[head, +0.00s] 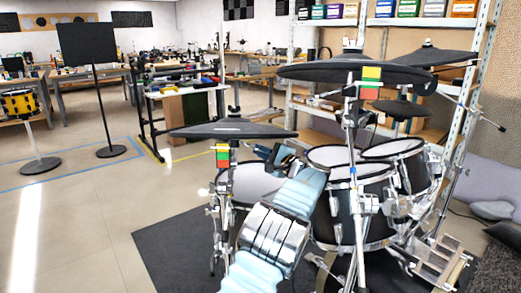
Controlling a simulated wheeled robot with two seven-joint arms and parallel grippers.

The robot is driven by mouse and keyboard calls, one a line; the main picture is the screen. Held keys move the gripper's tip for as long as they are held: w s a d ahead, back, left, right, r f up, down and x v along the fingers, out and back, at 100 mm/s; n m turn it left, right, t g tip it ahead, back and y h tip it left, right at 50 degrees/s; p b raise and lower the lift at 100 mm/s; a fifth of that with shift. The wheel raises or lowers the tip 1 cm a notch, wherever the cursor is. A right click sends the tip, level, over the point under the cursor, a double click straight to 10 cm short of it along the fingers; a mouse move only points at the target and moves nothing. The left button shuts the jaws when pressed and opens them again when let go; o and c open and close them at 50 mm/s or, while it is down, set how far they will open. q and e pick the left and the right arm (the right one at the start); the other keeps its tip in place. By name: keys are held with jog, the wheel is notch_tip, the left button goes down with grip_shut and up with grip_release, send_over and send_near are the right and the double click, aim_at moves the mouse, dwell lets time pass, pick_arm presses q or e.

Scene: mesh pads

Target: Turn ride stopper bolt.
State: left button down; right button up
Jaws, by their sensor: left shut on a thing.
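My left gripper (264,152) is dark and sits at the end of my pale blue and silver arm, which rises from the bottom middle. It is just right of the left cymbal's stand (223,178) and below that cymbal's edge. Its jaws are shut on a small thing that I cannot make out. The left black cymbal (232,130) is tilted slightly. A larger black cymbal (350,71) hangs higher on the middle stand (357,190). I cannot pick out the ride stopper bolt. My right gripper is not in view.
Drums (352,203) stand right of my arm on a dark mat (165,250). Another cymbal (428,56) is at upper right, by metal shelving (478,75). A music stand (88,45) is at left. The floor at left is mostly clear.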

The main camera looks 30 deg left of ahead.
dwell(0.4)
pick_arm(q)
jog(key=c, duration=1.2)
grip_release()
jog(key=shift+c, duration=0.2)
jog(key=b+v, duration=0.1)
jog(key=v, duration=0.6)
jog(key=shift+d+b, duration=0.2)
jog(key=shift+b, duration=0.1)
jog(key=shift+s, duration=0.2)
